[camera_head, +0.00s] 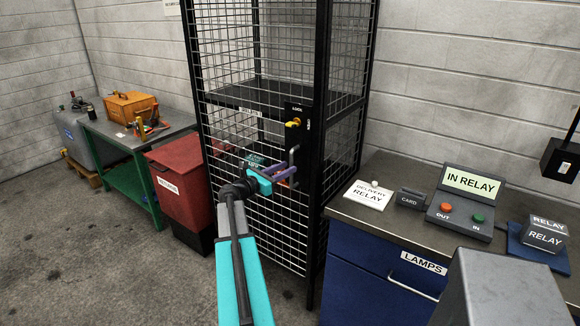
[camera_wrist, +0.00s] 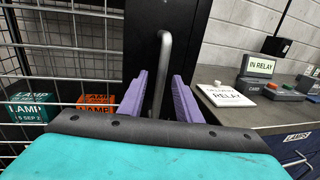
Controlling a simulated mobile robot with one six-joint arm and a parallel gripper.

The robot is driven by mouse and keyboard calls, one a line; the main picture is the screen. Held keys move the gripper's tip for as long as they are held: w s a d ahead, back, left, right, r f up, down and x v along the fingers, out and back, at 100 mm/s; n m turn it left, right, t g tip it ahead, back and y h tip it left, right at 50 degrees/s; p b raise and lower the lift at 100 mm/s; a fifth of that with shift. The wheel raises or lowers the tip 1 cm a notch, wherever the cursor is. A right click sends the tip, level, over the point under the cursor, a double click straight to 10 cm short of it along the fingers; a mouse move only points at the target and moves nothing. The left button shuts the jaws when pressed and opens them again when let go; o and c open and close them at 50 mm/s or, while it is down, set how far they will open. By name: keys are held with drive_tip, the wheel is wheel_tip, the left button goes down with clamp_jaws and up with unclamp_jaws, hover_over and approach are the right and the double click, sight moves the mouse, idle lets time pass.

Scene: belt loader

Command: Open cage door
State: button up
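The cage door (camera_head: 230,125) is a wire-mesh panel in a black frame on the front of a tall cage. It appears closed. A black lock plate with a yellow knob (camera_head: 293,123) and LOCK lettering sits on its right edge. Below it is a grey bar handle (camera_head: 293,157), upright in the wrist view (camera_wrist: 164,62). My gripper (camera_head: 283,172) is at the handle. In the wrist view its purple fingers (camera_wrist: 158,97) stand apart, one on each side of the bar, with gaps showing. Teal (camera_wrist: 27,108) and orange (camera_wrist: 96,102) LAMP boxes show behind the mesh.
A counter (camera_head: 400,222) on the right holds a relay sign, card reader and button box (camera_head: 462,208). A red bin (camera_head: 181,178) and a green-framed bench (camera_head: 125,140) stand left of the cage. The floor (camera_head: 100,250) at front left is clear.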

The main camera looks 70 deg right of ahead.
drive_tip(key=shift+x, duration=1.65)
clamp_jaws()
drive_tip(key=shift+s+a, duration=0.1)
drive_tip(key=shift+a, duration=0.15)
